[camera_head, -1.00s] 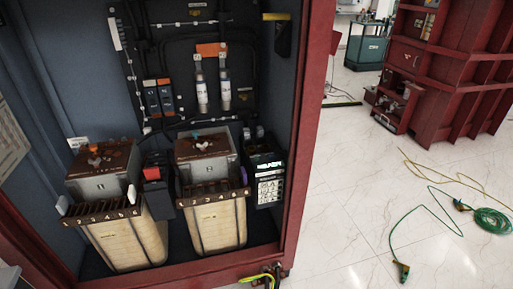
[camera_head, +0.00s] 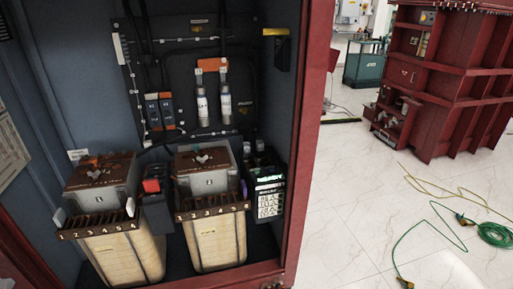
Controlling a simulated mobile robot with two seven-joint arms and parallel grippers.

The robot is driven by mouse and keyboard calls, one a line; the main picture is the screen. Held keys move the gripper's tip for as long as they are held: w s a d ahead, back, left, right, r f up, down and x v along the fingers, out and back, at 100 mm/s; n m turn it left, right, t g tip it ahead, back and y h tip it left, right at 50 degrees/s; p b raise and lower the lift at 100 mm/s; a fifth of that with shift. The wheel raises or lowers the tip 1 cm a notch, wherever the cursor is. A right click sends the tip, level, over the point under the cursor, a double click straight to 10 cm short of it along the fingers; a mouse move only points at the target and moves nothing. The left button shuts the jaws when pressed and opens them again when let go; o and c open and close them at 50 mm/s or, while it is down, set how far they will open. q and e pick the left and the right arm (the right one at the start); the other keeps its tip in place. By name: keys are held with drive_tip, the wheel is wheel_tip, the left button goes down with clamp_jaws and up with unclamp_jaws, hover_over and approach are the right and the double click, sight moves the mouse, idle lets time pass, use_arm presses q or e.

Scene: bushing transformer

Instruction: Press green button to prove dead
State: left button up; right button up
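No green button can be made out in this view. An open cabinet with a dark red frame (camera_head: 306,140) fills the left half. Inside, at the lower right, stands a small black device with a lit display and pale keys (camera_head: 269,192). Two transformer units with brown tops and cream lower bodies, a left one (camera_head: 113,255) and a right one (camera_head: 217,240), stand on the cabinet floor. A dark box with a red top part (camera_head: 152,186) sits between them. Neither of my grippers is in view.
Blue-and-orange modules (camera_head: 160,111) and two white cylinders (camera_head: 202,103) are on the cabinet's back panel. A large dark red unit (camera_head: 450,85) stands at the upper right.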

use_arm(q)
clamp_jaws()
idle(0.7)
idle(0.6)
